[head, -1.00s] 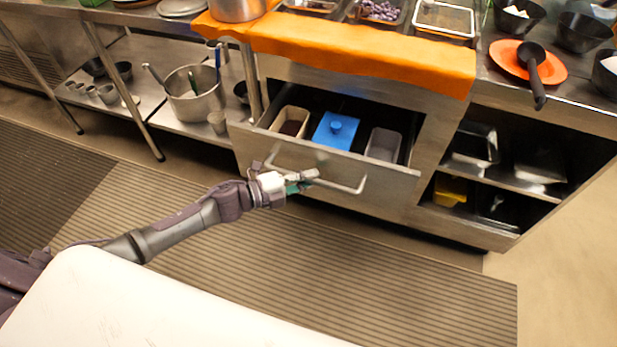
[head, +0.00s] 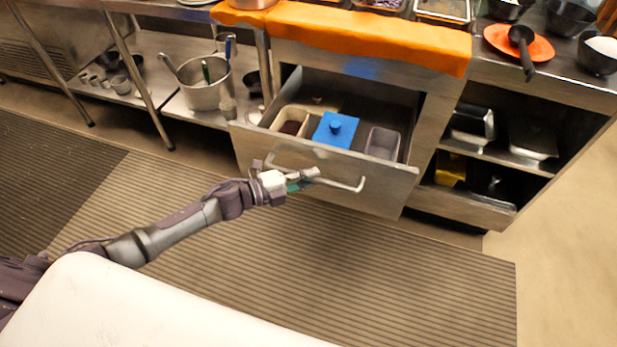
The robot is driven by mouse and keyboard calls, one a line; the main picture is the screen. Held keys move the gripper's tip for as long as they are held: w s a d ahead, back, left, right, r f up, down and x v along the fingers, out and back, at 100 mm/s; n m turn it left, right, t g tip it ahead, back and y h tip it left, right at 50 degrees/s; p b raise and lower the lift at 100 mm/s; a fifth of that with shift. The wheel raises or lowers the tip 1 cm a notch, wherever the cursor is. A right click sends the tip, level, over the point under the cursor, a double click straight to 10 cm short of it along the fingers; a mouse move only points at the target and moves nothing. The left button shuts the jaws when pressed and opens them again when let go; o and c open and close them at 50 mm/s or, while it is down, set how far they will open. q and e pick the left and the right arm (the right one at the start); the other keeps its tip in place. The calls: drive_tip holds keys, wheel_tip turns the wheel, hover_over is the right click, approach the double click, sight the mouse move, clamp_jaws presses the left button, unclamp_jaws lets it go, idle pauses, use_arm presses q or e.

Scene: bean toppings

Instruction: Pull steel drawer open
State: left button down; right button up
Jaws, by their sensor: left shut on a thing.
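The steel drawer (head: 385,186) stands open under the counter, pulled out toward me. Inside it are a light container with dark contents (head: 291,122), a blue lidded box (head: 335,130) and an empty-looking grey container (head: 382,143). Its bar handle (head: 345,183) runs across the drawer front. My left gripper (head: 310,176) is at the left and middle part of the handle and shut on it; the exact finger contact is small and partly hidden. My right gripper is not in view.
An orange cloth (head: 365,38) hangs over the counter edge above the drawer. A steel pot (head: 203,93) stands on the shelf at left. Open shelves with pans (head: 470,128) are at right. The striped floor mat (head: 400,265) before the drawer is clear.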

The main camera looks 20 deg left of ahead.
use_arm(q)
drive_tip(key=c, duration=1.1)
unclamp_jaws()
drive_tip(key=v, duration=1.2)
